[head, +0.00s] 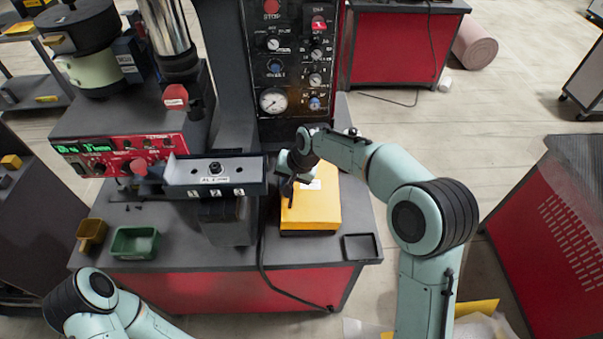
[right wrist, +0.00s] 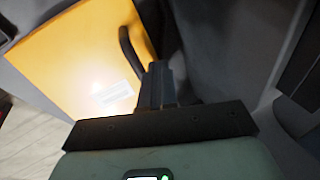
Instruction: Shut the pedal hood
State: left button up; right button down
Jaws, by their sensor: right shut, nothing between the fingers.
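The pedal hood, a yellow box-like cover (head: 318,205) with a white label, sits on the dark bench top right of the machine's column. In the right wrist view its yellow face (right wrist: 75,55) fills the upper left, with a dark curved handle (right wrist: 132,48) at its right edge. My right gripper (head: 288,188) is at the hood's left side. Its fingers (right wrist: 156,86) are closed together and empty, with their tips close to the handle's lower end; I cannot tell whether they touch. The arm partly hides the hood's upper part. My left gripper is out of view.
A metal fixture (head: 215,172) stands left of the hood, and a control panel (head: 290,70) rises behind. A black cable (head: 263,250) runs down the bench front. A small black tray (head: 360,247) lies right of the hood; green (head: 135,243) and yellow bins (head: 92,232) stand left.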

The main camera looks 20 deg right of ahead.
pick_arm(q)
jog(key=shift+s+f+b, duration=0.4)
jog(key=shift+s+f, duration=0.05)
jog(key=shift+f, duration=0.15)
pick_arm(e)
jog(key=w+a+f, duration=0.1)
jog(key=a+f, duration=0.3)
jog(key=f, duration=0.1)
jog(key=shift+f, duration=0.15)
